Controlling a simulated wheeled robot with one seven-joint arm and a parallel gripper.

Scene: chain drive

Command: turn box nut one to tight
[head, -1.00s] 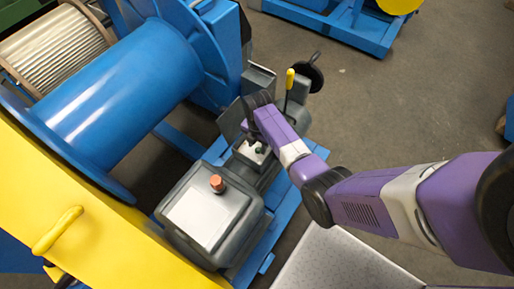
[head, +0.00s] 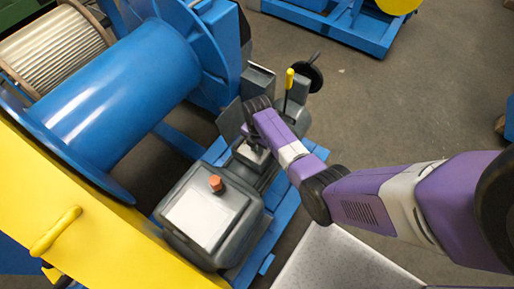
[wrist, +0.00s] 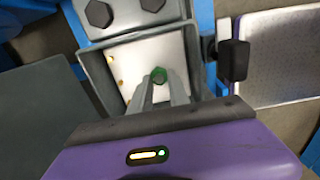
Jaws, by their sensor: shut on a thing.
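My gripper (wrist: 160,92) shows in the wrist view, its two grey fingers closed around a small green hex nut (wrist: 158,75). The nut sits on the pale floor of an open grey box (wrist: 197,50). In the head view the arm reaches down over the grey machine, and the fingers and nut are hidden behind the wrist. Which number the nut bears cannot be read.
Beside the box in the wrist view are dark hex bolt heads (wrist: 99,13) and a black block (wrist: 233,60). The head view shows an orange knob (head: 216,183), a yellow-tipped lever (head: 290,78), a blue drum (head: 115,95) and a yellow panel (head: 60,190). Open floor (head: 420,110) lies to the right.

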